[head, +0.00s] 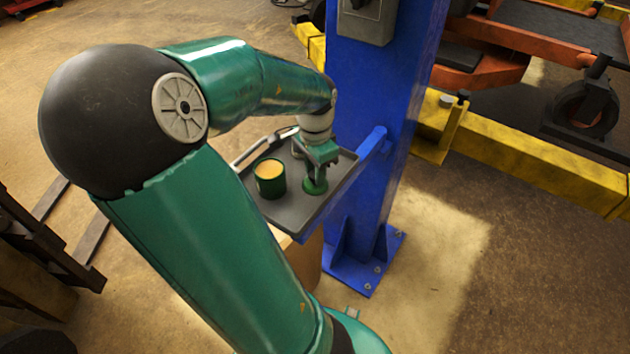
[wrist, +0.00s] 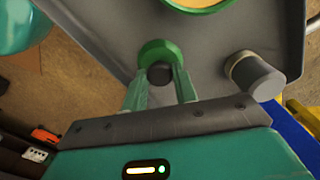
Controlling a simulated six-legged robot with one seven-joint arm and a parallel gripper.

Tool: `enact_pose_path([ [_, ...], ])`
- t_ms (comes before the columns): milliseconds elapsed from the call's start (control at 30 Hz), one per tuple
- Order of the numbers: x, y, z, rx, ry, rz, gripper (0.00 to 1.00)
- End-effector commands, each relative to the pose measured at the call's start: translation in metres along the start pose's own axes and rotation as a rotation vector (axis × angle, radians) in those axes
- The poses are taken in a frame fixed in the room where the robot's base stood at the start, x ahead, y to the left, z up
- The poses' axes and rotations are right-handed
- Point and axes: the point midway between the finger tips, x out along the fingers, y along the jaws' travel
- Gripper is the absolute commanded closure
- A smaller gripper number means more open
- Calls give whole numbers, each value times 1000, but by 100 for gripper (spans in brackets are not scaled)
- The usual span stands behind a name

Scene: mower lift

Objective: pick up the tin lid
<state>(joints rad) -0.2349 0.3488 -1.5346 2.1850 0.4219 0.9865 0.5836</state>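The tin lid (head: 316,188) is a green disc lying on the grey tray (head: 295,217), right of the open green tin (head: 270,180) with its pale orange contents. In the wrist view the lid (wrist: 157,50) shows a dark round knob (wrist: 160,73) on top. My gripper (head: 315,178) points down over the lid. In the wrist view its fingers (wrist: 160,76) stand apart, one on each side of the knob. Whether they touch the knob is hard to see. The lid's near part is partly hidden by the fingers.
A grey cylinder (wrist: 258,77) stands on the tray right of the lid in the wrist view. The tray has raised edges and is fixed beside a blue post (head: 375,120). A yellow beam (head: 540,160) lies right of the post.

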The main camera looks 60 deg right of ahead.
Motion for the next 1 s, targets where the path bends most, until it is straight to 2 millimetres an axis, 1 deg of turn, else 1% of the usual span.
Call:
enact_pose_path([
  [33, 0, 0, 0, 0, 0, 0, 89],
  [67, 0, 0, 0, 0, 0, 0, 94],
  [400, -1, 0, 0, 0, 0, 0, 94],
  [567, -5, -1, 0, -2, 1, -1, 94],
  [667, -12, -1, 0, -3, 1, -2, 94],
  [833, -34, 0, 1, -5, 1, -2, 94],
  [1000, -48, 13, 5, -4, 1, -1, 94],
])
